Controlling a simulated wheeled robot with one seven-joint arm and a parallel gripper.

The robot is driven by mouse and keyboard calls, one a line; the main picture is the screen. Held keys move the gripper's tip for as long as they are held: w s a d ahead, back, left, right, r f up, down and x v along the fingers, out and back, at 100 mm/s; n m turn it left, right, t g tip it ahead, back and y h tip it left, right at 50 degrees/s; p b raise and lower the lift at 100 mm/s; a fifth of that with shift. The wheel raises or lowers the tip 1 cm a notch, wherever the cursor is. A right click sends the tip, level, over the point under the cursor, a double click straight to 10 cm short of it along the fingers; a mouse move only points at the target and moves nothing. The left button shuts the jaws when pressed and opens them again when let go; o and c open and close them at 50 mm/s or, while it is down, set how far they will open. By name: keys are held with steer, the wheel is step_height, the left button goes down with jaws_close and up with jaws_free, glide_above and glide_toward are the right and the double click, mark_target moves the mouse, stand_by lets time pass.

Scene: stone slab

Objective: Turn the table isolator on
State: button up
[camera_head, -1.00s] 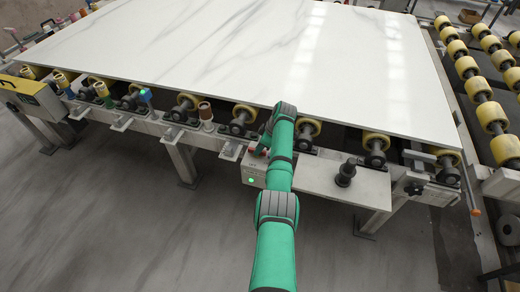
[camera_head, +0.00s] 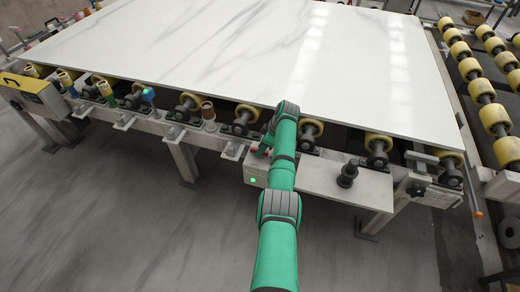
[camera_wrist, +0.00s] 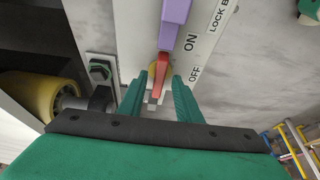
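The isolator is a pale box (camera_head: 254,171) on the front rail of the slab table, with a lit green lamp on its face. In the wrist view, its panel (camera_wrist: 212,42) carries the words ON, OFF and a cut-off LOCK label. A red lever (camera_wrist: 161,74) sits beside these words over a yellow part, with a purple block (camera_wrist: 174,22) above it. I cannot tell surely which setting it is in. My gripper (camera_wrist: 160,80) is open, its two green fingers on either side of the lever with gaps visible. In the head view my arm hides the fingertips.
A large white marble slab (camera_head: 250,60) lies over yellow rollers just behind the box. A grey shelf (camera_head: 325,182) with a black knob (camera_head: 347,174) is to the right. In the wrist view, a bolt bracket (camera_wrist: 101,70) and yellow roller (camera_wrist: 50,95) are left of the fingers.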

steer(key=v, duration=1)
steer(key=shift+r, duration=0.2)
steer(key=shift+s+d, duration=0.1)
steer(key=shift+s, duration=0.05)
